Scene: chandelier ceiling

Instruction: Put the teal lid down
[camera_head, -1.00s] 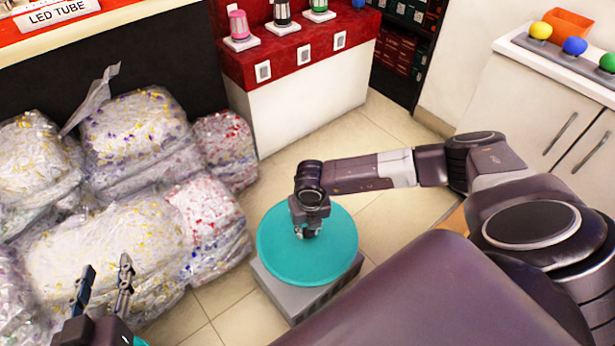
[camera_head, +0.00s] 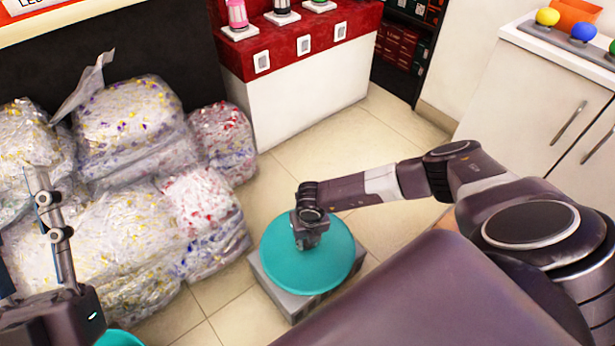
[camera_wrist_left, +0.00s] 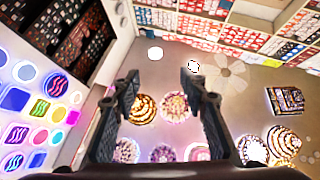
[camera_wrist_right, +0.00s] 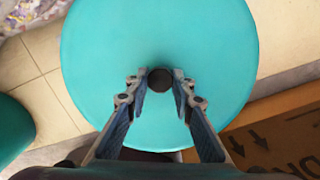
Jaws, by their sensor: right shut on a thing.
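The round teal lid (camera_head: 325,258) is over a grey box-like base (camera_head: 268,285) on the floor, and looks about level. Whether it touches the base cannot be told. My right gripper (camera_head: 306,243) is above the lid's middle. In the right wrist view its fingers (camera_wrist_right: 160,88) are shut on the lid's dark round knob (camera_wrist_right: 160,77), with the teal disc (camera_wrist_right: 100,55) spread below. My left gripper (camera_head: 50,215) is raised in front of the wrapped bales. In the left wrist view its fingers (camera_wrist_left: 160,82) stand apart with nothing between them.
Plastic-wrapped bales (camera_head: 130,125) fill the left. A red-topped white counter (camera_head: 310,105) stands behind the lid, a white cabinet (camera_head: 545,100) at right. Another teal rounded thing (camera_head: 120,339) shows at the bottom edge. Tiled floor (camera_head: 390,125) is clear between counter and cabinet.

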